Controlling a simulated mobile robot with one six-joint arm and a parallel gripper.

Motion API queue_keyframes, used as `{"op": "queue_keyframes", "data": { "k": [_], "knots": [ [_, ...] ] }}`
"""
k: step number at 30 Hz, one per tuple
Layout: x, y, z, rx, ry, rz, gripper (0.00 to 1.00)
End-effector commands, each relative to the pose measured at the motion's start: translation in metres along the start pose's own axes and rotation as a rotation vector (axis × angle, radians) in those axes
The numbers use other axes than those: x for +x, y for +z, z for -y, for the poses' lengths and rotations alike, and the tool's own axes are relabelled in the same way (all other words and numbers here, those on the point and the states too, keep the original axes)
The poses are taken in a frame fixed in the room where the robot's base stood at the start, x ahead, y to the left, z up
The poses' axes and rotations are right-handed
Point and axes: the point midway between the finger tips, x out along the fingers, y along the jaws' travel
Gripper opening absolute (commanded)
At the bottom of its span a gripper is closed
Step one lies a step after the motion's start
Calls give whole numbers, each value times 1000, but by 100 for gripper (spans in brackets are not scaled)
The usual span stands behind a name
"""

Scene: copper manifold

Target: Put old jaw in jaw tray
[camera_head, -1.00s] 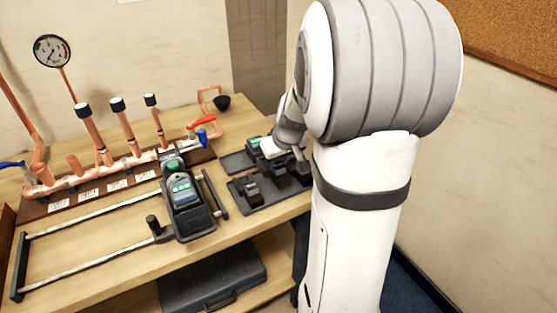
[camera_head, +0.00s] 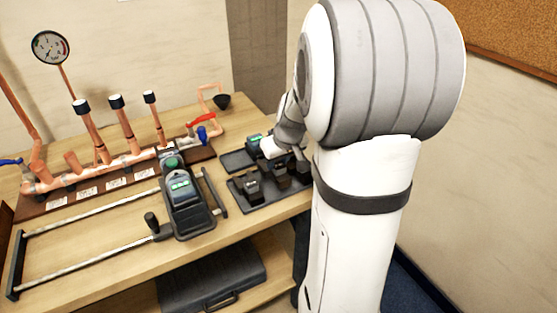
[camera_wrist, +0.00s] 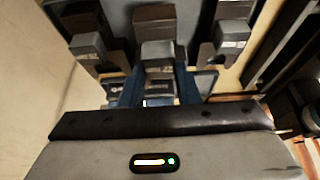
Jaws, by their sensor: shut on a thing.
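The jaw tray (camera_head: 262,202) is a dark, flat tray at the right end of the bench, with dark jaw blocks standing on it. My gripper (camera_wrist: 156,88) reaches down over the tray area from the right in the head view. In the wrist view its blue fingers are shut on the old jaw (camera_wrist: 158,54), a dark piece with a grey block end, at the middle. Similar jaws stand to the left (camera_wrist: 87,43) and right (camera_wrist: 231,37) of it. Whether the held jaw touches the tray cannot be told.
A black press tool (camera_head: 186,208) with a green-lit display stands left of the tray. A copper manifold (camera_head: 75,183) with valves and a gauge (camera_head: 50,47) is at the back left. A metal frame (camera_head: 85,262) lies in front. A dark case (camera_head: 212,280) sits on the lower shelf.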

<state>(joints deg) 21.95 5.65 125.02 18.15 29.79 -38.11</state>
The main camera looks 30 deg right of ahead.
Motion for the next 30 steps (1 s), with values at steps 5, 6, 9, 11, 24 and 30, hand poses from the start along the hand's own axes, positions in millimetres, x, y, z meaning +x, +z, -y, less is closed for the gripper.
{"op": "queue_keyframes", "data": {
  "k": [5, 6, 9, 11, 24, 30],
  "knots": [
    [4, 1, 0, 0, 1, -3, 6],
    [4, 1, 0, 0, 1, -3, 6],
    [6, 2, 0, 0, 1, -3, 6],
    [8, 2, 0, 0, 1, -3, 6],
    [16, 6, 0, 0, 1, -3, 6],
    [20, 8, 0, 0, 1, -3, 6]
  ]
}}
